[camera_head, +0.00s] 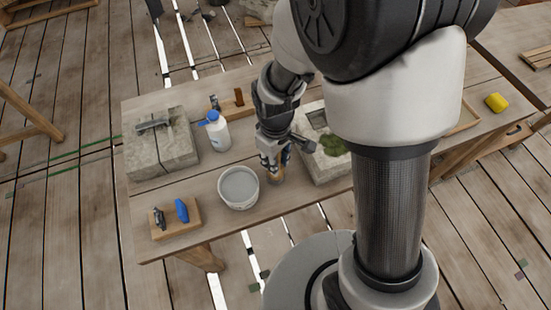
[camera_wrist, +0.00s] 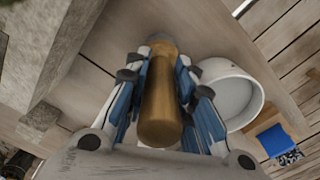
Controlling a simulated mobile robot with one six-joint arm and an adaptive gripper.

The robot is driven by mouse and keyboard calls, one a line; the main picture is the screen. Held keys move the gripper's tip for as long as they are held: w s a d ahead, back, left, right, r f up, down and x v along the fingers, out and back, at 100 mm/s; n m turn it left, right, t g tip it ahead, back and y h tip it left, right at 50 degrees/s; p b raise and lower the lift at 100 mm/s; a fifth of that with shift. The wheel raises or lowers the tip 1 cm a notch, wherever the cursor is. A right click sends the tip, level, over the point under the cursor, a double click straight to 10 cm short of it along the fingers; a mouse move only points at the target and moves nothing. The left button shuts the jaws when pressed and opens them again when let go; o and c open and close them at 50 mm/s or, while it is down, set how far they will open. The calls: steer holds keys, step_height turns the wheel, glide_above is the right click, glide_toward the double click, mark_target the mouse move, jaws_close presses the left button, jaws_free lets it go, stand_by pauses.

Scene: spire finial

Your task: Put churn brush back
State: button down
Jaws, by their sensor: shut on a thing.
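My gripper (camera_head: 272,160) is shut on a golden-brown cylinder, which I take to be the churn brush (camera_wrist: 160,105). In the wrist view the blue-padded fingers close on both sides of it, and it points away from the palm. In the head view only a small tan part of the churn brush (camera_head: 277,177) shows below the fingers, close to the table; I cannot tell whether it touches. A white bucket (camera_head: 239,188) with grey contents stands just left of the gripper. The bucket also shows right of the fingers in the wrist view (camera_wrist: 240,97).
The wooden table (camera_head: 215,222) holds a stone block with a tool (camera_head: 160,160) and a white bottle with blue top (camera_head: 215,133). A wooden block (camera_head: 176,222) carries blue and dark items. A wooden rack (camera_head: 232,105) stands behind. A mossy stone (camera_head: 325,165) is close right of my gripper.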

steer(key=shift+f, duration=0.2)
steer(key=c, duration=1.4)
jaws_free()
steer(key=shift+o, duration=0.2)
steer(key=shift+r, duration=0.15)
step_height(320, 180, up, 12)
steer(key=p, duration=0.4)
steer(key=shift+r, duration=0.2)
steer(key=s+d+r+m+t, duration=0.4)
steer(key=s+d+r+m, duration=0.4)
steer(key=s+r, duration=0.5)
step_height(320, 180, up, 3)
steer(key=d, duration=0.2)
steer(key=shift+s+d+f+m+t, duration=0.15)
steer(key=shift+s+d+m+t, duration=0.15)
steer(key=shift+d+m, duration=0.1)
steer(key=shift+w, duration=0.1)
